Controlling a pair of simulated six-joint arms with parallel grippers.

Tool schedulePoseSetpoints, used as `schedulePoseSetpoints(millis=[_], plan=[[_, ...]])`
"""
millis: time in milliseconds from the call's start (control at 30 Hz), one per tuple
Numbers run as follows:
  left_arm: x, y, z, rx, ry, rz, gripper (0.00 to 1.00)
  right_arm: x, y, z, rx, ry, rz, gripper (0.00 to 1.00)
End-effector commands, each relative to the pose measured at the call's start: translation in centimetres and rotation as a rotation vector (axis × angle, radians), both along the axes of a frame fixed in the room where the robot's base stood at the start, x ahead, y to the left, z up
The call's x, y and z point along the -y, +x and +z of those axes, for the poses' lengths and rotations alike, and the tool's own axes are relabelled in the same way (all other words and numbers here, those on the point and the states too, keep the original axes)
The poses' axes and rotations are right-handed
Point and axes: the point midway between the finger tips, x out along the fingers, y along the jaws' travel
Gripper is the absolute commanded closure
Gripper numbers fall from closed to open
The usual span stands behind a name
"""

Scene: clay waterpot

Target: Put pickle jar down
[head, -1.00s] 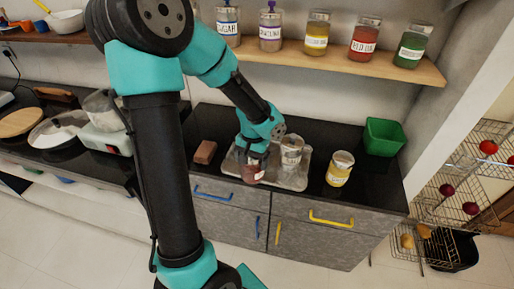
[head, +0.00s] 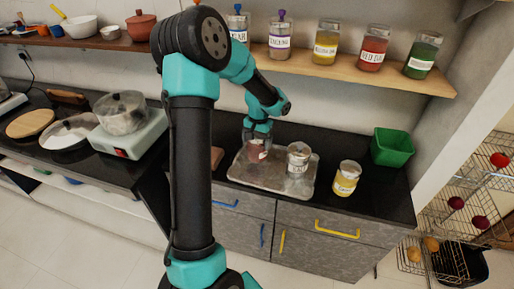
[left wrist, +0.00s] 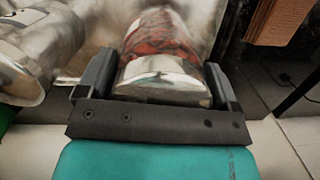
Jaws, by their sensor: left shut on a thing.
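The pickle jar (head: 256,154) has reddish contents, and its silver lid (left wrist: 165,78) shows in the left wrist view. My left gripper (head: 258,141) is shut on the jar near its lid, with a finger on each side. The jar is over the back left part of the metal tray (head: 262,184) and looks about upright. I cannot tell whether its base touches the tray. A clear jar with a white label (head: 298,157) stands on the tray just right of it. My right gripper is not in view.
A yellow jar (head: 346,178) and a green bin (head: 393,147) stand right of the tray on the black counter. A brown block (head: 217,157) is close on the left, partly hidden by my arm. A shelf (head: 360,76) with several jars hangs above.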

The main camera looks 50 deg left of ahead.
Motion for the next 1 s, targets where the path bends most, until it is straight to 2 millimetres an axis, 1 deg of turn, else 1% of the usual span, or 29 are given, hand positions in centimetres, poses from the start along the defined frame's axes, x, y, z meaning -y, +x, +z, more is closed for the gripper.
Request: schedulePoseSetpoints(millis=[133,200,400,500,933,967,1000], plan=[[0.0,0.0,0.0,0.001,0.000,0.000,0.60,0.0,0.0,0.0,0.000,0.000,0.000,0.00],[0.0,0.0,-0.3,0.001,0.000,-0.001,0.60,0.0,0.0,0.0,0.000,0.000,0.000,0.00],[0.0,0.0,-2.6,-0.002,-0.001,0.000,0.60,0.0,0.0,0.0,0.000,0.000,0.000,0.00],[0.1,0.0,-3.4,0.000,0.000,-0.001,0.60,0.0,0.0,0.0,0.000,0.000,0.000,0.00],[0.0,0.0,-3.8,0.001,0.001,-0.001,0.60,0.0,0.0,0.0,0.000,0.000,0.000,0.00],[0.0,0.0,-3.8,0.000,0.001,-0.001,0.12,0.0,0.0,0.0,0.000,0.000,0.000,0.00],[0.0,0.0,-3.8,0.000,0.001,-0.001,0.08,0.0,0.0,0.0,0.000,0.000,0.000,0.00]])
